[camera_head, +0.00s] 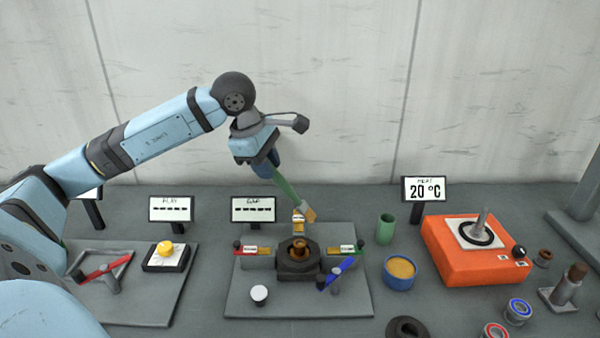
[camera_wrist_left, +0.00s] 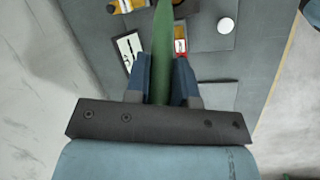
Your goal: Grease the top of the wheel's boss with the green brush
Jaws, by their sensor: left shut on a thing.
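My left gripper (camera_head: 268,168) is shut on the green brush (camera_head: 285,188), gripping its handle. The brush hangs tilted, with its tan bristles pointing down and right, above the back of the middle plate. In the left wrist view the green handle (camera_wrist_left: 162,50) stands between the two fingers; the bristles are not clear there. On the plate sits a dark block with a bronze centre (camera_head: 298,250), in front of and below the bristles and apart from them. A dark ring with a raised middle (camera_head: 407,328), possibly the wheel, is cut by the lower edge. My right gripper is not in view.
A blue pot of tan grease (camera_head: 399,272) and a green cup (camera_head: 386,229) stand right of the plate (camera_head: 345,303). An orange heater (camera_head: 466,262) stands farther right. Signs stand behind. A white disc (camera_head: 259,294) and a blue-handled part (camera_head: 337,274) are on the plate.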

